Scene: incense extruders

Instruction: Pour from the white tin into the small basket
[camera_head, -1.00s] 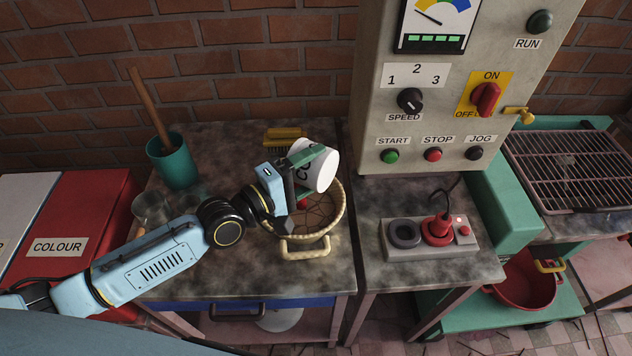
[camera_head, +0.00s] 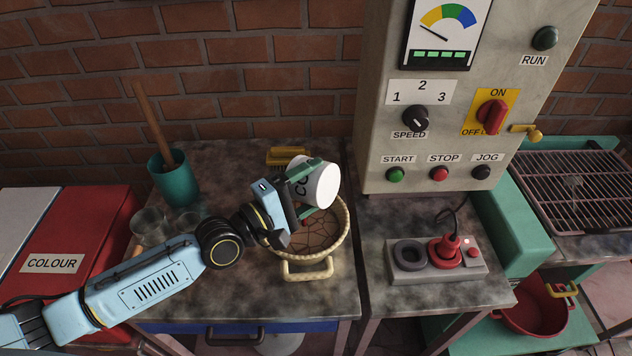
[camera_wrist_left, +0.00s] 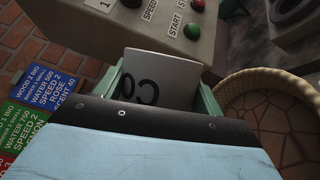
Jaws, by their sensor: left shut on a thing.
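The white tin (camera_head: 322,187), with dark lettering on its side, is tilted well over above the small basket. My left gripper (camera_head: 302,180) is shut on the tin, its green fingers on either side of it. In the left wrist view the tin (camera_wrist_left: 160,75) sits between the green fingers (camera_wrist_left: 160,90). The visible part of the basket floor looks brown and patterned. My right gripper is not in view.
A teal pot (camera_head: 176,183) with a wooden handle and clear glasses (camera_head: 150,224) stand on the left. A yellow brush (camera_head: 287,156) lies behind the basket. The control cabinet (camera_head: 380,100) and a grey switch box (camera_head: 400,273) stand to the right. The table's front is clear.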

